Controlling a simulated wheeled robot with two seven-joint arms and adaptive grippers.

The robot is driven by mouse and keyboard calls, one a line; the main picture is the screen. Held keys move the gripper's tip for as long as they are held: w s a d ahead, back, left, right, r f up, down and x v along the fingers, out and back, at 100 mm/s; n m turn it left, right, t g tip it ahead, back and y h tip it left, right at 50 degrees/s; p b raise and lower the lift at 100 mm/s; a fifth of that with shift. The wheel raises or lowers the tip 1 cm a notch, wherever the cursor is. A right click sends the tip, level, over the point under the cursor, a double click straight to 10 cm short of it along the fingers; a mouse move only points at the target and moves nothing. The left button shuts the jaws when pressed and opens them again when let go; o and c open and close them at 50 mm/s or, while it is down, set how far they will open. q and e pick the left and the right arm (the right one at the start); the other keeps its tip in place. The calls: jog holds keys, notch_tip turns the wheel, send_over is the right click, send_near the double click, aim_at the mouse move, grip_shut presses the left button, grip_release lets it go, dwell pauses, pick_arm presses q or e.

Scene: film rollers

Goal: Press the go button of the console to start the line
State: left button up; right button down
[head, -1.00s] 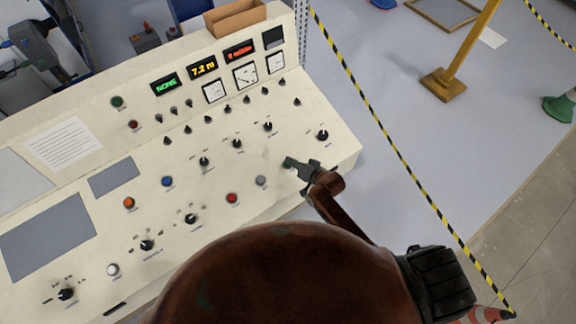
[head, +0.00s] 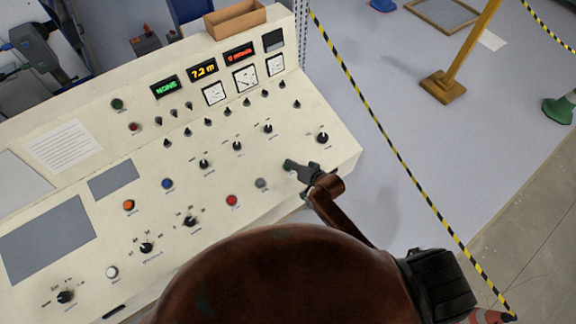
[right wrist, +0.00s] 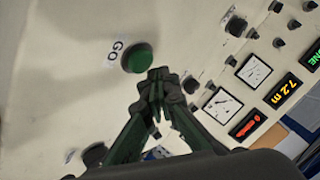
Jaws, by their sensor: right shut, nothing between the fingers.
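The cream console (head: 320,172) fills the left and middle of the head view. In the right wrist view the go button (right wrist: 137,58) is a round green button beside a white GO label (right wrist: 114,54). My right gripper (right wrist: 158,74) is shut and empty, its tips beside the button's lower right edge in that picture. I cannot tell whether they touch it. My left gripper is not in view.
Red (head: 232,200) and grey (head: 262,184) buttons lie left of the gripper, with several black knobs above. The displays read NONE (head: 165,87) and 7.2 m (head: 203,69); the red one is unclear. A cardboard box (head: 236,18) sits at the back. Yellow-black tape (head: 386,140) crosses the floor.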

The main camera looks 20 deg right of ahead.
jog(key=shift+f, duration=0.15)
dwell(0.3)
jog(key=shift+w+f, duration=0.1)
jog(key=shift+f, duration=0.15)
jog(key=shift+f, duration=0.5)
dwell(0.9)
jog(key=shift+r, duration=0.1)
jog(key=shift+r+p, duration=0.75)
jog(key=shift+p, duration=0.1)
jog(key=r+p, duration=0.2)
jog(key=s+r+p, duration=0.1)
jog(key=r+p, duration=0.2)
jog(key=shift+s+d+p, duration=0.15)
jog(key=shift+d+p, duration=0.05)
jog(key=shift+p, duration=0.1)
